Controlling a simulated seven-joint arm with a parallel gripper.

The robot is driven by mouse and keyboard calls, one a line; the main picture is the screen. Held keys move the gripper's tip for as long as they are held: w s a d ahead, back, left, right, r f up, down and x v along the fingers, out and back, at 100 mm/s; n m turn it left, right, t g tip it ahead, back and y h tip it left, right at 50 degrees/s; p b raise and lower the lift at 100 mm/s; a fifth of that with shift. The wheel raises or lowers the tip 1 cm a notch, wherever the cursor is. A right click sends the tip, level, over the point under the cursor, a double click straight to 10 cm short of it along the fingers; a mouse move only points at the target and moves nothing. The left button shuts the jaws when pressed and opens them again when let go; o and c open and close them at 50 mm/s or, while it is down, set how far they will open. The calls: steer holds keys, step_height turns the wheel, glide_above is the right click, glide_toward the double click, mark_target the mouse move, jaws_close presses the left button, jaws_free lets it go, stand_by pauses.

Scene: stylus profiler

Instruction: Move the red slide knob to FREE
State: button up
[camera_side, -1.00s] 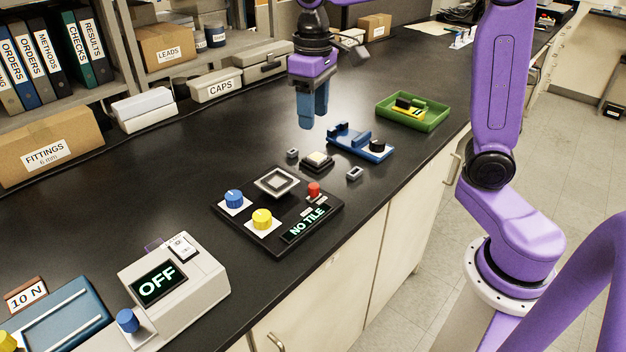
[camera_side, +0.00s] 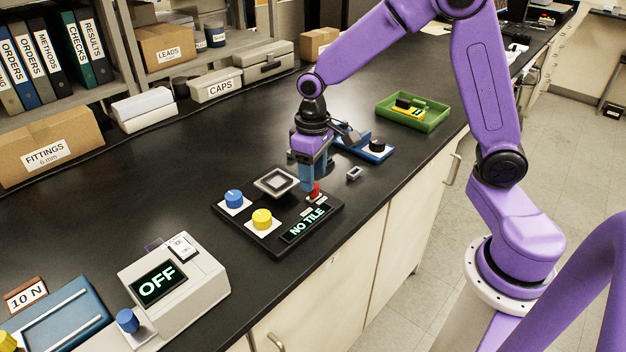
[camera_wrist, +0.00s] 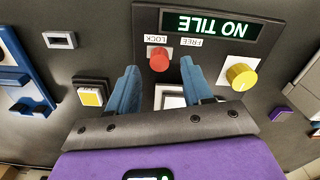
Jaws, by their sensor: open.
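The red slide knob (camera_side: 316,189) sits on a small white plate on the dark panel (camera_side: 262,245). It also shows in the wrist view (camera_wrist: 158,59), where it is below the LOCK label (camera_wrist: 157,40). The FREE label (camera_wrist: 191,42) is to its right there, upside down. My gripper (camera_side: 309,184) is low over the panel at the knob, fingers pointing down. In the wrist view my open gripper (camera_wrist: 159,66) has one blue finger to each side of the knob. Whether either finger touches it I cannot tell.
The NO TILE display (camera_side: 307,222) lies close in front of the knob. A yellow knob (camera_wrist: 241,76), a blue knob (camera_side: 234,198) and a square frame (camera_side: 276,181) share the panel.

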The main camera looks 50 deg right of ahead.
steer(key=shift+f, duration=1.2)
jaws_close()
steer(key=shift+a, duration=2)
jaws_free()
steer(key=shift+a, duration=0.1)
steer(key=shift+r, duration=0.1)
